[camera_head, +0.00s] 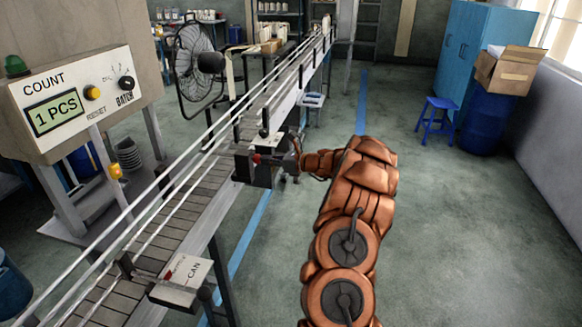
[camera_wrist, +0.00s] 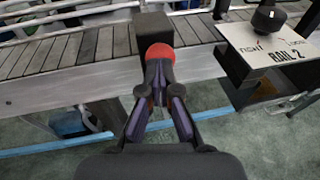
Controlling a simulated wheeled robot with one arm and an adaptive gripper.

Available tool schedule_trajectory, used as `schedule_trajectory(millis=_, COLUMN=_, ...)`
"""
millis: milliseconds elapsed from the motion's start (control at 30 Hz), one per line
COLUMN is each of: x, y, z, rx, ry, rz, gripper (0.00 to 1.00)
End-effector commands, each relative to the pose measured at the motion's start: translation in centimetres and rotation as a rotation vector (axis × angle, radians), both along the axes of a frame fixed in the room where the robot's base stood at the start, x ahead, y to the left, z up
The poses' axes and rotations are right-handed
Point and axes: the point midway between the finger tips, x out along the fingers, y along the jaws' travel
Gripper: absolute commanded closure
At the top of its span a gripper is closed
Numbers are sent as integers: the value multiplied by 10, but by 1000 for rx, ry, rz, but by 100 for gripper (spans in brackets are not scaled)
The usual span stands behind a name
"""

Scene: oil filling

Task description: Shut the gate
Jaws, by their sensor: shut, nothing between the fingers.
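A dark block (camera_wrist: 153,27) with a red round knob (camera_wrist: 160,52) sits at the conveyor's edge in the wrist view; it may be the gate or its handle. The red knob (camera_head: 257,158) shows small in the head view, on the conveyor side. My gripper (camera_wrist: 160,68) is shut and empty, its fingertips right at the near side of the knob. I cannot tell whether they touch it. In the head view my gripper (camera_head: 292,160) is partly hidden by the wrist and small. Whether the gate is open or closed is unclear.
A box marked RAIL 2 (camera_wrist: 265,48) with a black dial stands to the right of the knob. A count panel (camera_head: 72,100) stands left.

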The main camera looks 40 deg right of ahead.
Motion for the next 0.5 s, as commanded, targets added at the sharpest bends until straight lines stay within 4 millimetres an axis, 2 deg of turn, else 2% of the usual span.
schedule_trajectory(millis=500, x=4, y=1, z=3, rx=0, ry=-4, rz=-3, gripper=100)
